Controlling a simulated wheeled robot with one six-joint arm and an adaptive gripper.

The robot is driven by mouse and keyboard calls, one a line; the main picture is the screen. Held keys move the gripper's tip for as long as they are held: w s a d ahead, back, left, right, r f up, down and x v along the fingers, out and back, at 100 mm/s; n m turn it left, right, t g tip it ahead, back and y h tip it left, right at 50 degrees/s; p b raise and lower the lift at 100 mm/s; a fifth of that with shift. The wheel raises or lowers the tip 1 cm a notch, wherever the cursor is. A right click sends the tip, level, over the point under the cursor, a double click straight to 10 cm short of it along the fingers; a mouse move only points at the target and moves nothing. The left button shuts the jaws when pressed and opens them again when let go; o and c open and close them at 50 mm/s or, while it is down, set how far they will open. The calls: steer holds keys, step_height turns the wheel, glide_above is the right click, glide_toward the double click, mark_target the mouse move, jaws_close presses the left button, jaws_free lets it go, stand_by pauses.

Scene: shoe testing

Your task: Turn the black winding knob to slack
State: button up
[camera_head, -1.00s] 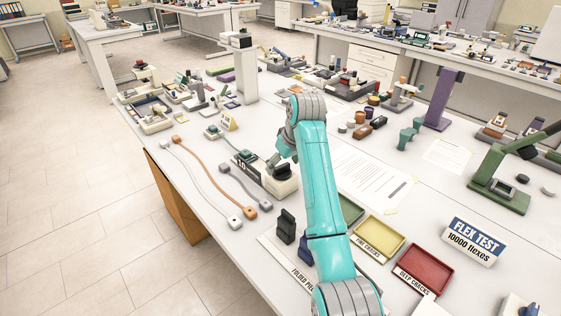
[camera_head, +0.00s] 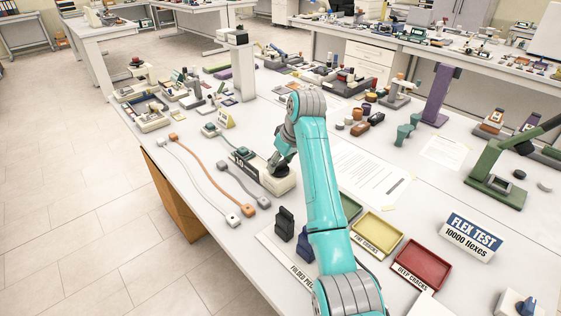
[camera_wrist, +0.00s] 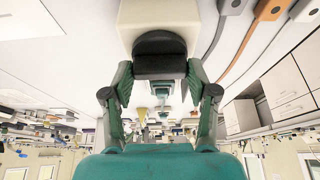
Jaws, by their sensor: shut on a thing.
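The black winding knob (camera_wrist: 160,57) is on the end of a cream machine block (camera_wrist: 160,18) in the wrist view. My gripper (camera_wrist: 160,78) is shut on the knob, with one green-grey finger at each side of it. In the head view the cream block (camera_head: 280,186) stands on the near bench, left of my turquoise arm. There my gripper (camera_head: 277,160) reaches down to the dark knob (camera_head: 282,170), which it partly hides. Any marking on the knob cannot be made out.
A white cable (camera_head: 197,182) and an orange cable (camera_head: 202,158) lie left of the block, with a grey one (camera_head: 240,182) closer. A yellow tray (camera_head: 377,236) and a red tray (camera_head: 420,265) lie right of my arm. The bench's left edge is near the cables.

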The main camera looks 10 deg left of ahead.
steer(key=o, duration=1.2)
steer(key=shift+c, duration=0.2)
steer(key=v, duration=0.7)
steer(key=shift+r, duration=0.15)
steer(key=shift+s+d, duration=0.1)
steer(key=shift+s, duration=0.05)
